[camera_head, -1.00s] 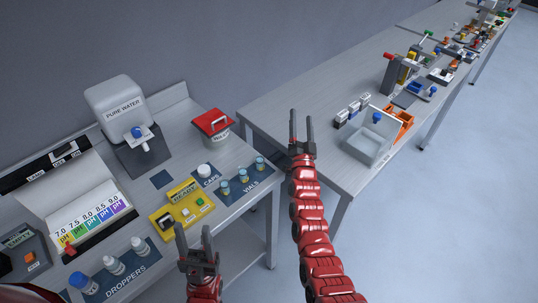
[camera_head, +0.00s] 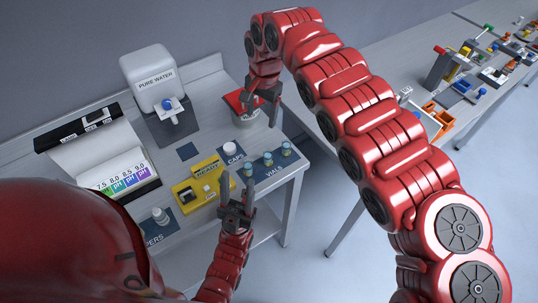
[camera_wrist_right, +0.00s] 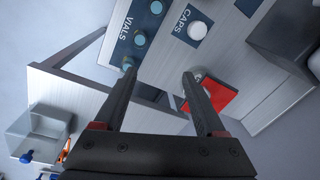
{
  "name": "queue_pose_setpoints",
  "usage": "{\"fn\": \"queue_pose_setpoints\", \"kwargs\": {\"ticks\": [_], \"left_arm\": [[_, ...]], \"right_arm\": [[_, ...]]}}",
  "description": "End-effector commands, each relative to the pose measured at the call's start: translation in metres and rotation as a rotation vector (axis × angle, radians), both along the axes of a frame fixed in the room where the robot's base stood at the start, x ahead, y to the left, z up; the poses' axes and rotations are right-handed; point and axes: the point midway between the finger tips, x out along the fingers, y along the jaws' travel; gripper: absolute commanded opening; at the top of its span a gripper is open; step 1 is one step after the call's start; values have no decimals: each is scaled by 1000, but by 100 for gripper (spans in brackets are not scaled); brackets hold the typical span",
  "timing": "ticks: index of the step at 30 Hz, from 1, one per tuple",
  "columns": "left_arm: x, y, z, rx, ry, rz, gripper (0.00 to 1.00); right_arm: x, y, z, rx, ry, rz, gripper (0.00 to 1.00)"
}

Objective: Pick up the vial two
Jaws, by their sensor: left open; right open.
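Three small vials with teal tops stand in a row on the dark VIALS mat (camera_head: 277,166): a left one (camera_head: 249,169), a middle one (camera_head: 268,159) and a right one (camera_head: 286,148). No number is readable on them. My left gripper (camera_head: 236,183) is open and empty, low at the bench's front edge, left of the vials. My right gripper (camera_head: 262,92) is open and empty, in front of the red-lidded tub. In the right wrist view the right gripper (camera_wrist_right: 157,75) points at the bench; one vial (camera_wrist_right: 128,63) shows by a fingertip, the middle vial (camera_wrist_right: 140,38) beyond.
A white cap jar (camera_head: 230,148) stands beside the vials. The red-lidded tub (camera_head: 234,101) is partly hidden by my right gripper. A yellow READY device (camera_head: 196,192) and a PURE WATER dispenser (camera_head: 147,75) stand left. A clear box (camera_wrist_right: 38,130) is on the other table.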

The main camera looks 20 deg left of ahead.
Motion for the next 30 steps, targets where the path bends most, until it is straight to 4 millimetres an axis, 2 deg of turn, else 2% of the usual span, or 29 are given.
{"fn": "queue_pose_setpoints", "kwargs": {"ticks": [3, 7, 14, 18, 21, 22, 24, 30], "left_arm": [[0, 0, 1, 0, 0, 0, 50], [0, 0, 7, 0, 0, 0, 50], [0, 0, 18, 0, 0, 0, 50], [0, 0, 13, 0, 0, 0, 50], [0, 0, 0, 0, 0, 0, 50], [0, 0, -2, 0, 0, 0, 50], [0, 0, 9, 0, 0, 0, 50], [0, 0, 13, 0, 0, 0, 50]], "right_arm": [[-17, -17, 9, -84, 41, -14, 73], [-21, -21, 4, -106, 53, -20, 73], [-22, -20, -36, -103, 53, -18, 73], [-23, -19, -66, -101, 54, -16, 73], [-22, -19, -88, -99, 52, -18, 73], [-22, -18, -93, -98, 51, -16, 73], [-21, -20, -97, -100, 52, -17, 73], [-20, -21, -111, -99, 49, -17, 73]]}}
